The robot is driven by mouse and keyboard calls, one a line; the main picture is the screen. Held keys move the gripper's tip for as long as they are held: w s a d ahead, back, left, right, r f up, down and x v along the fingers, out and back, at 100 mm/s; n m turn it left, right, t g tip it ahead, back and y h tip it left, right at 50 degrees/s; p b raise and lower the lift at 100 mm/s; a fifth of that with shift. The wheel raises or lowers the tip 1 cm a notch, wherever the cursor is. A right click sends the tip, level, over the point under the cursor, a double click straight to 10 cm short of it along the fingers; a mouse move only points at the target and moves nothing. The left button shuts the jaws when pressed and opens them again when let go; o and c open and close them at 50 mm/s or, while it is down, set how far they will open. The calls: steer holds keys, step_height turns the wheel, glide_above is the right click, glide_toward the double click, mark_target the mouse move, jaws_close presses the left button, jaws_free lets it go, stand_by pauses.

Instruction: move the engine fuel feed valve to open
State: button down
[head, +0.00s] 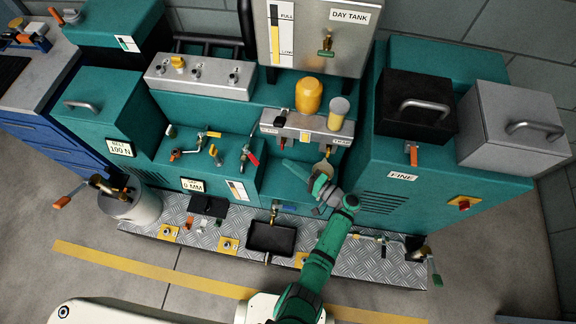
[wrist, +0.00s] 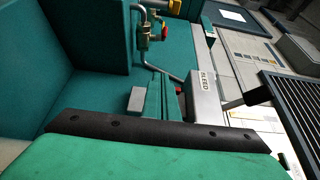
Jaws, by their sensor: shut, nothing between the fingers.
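No label that I can read names the engine fuel feed valve, so I cannot tell which valve it is. Candidates in the head view are the valve under the day tank (head: 326,46), the orange-handled valve (head: 177,154), the yellow-handled valve (head: 214,153) and the red-lever valve (head: 250,155) on the teal engine. My gripper (head: 320,184) is shut and empty, low in front of the engine, below the grey filter block (head: 307,124). In the wrist view, piping with a yellow-and-red-handled valve (wrist: 142,30) stands beyond my gripper. Handle angles are too small to read surely.
A grey block marked BLEED (wrist: 207,92) is close by in the wrist view. A black tray (head: 271,238) and the chequered plate (head: 380,262) lie low at the front. The teal cabinet marked FINE (head: 400,200) stands right of my arm. Open floor lies in front.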

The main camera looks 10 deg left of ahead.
mark_target(251, 156)
steer(key=a, duration=0.9)
steer(key=shift+w+a, duration=0.15)
steer(key=shift+w, duration=0.15)
